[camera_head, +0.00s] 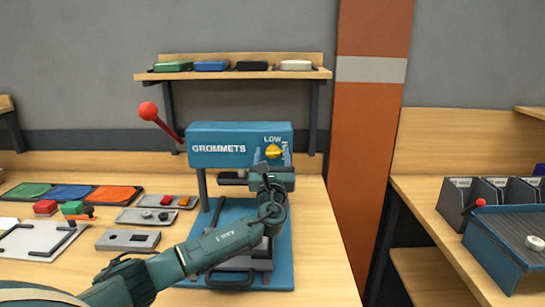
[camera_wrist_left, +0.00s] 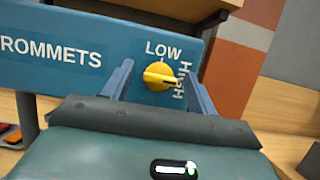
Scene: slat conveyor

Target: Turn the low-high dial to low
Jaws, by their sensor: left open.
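The low-high dial (camera_head: 273,152) is a yellow round knob on the front of the blue GROMMETS press head (camera_head: 215,133). LOW is printed above it and HIGH runs vertically at its right. In the left wrist view the dial (camera_wrist_left: 158,77) has a raised ridge lying roughly sideways, its right end toward HIGH. My left gripper (camera_head: 272,157) is open in front of the panel. In the left wrist view, the fingers of my left gripper (camera_wrist_left: 158,88) stand on either side of the knob, apart from it. My right gripper is in neither view.
A red-knobbed lever (camera_head: 148,111) sticks out at the press's upper left. A shelf (camera_head: 230,74) with several coloured blocks is above. Trays and small parts (camera_head: 128,239) lie on the bench to the left. Another bench with bins (camera_head: 480,200) stands at right, past an orange pillar.

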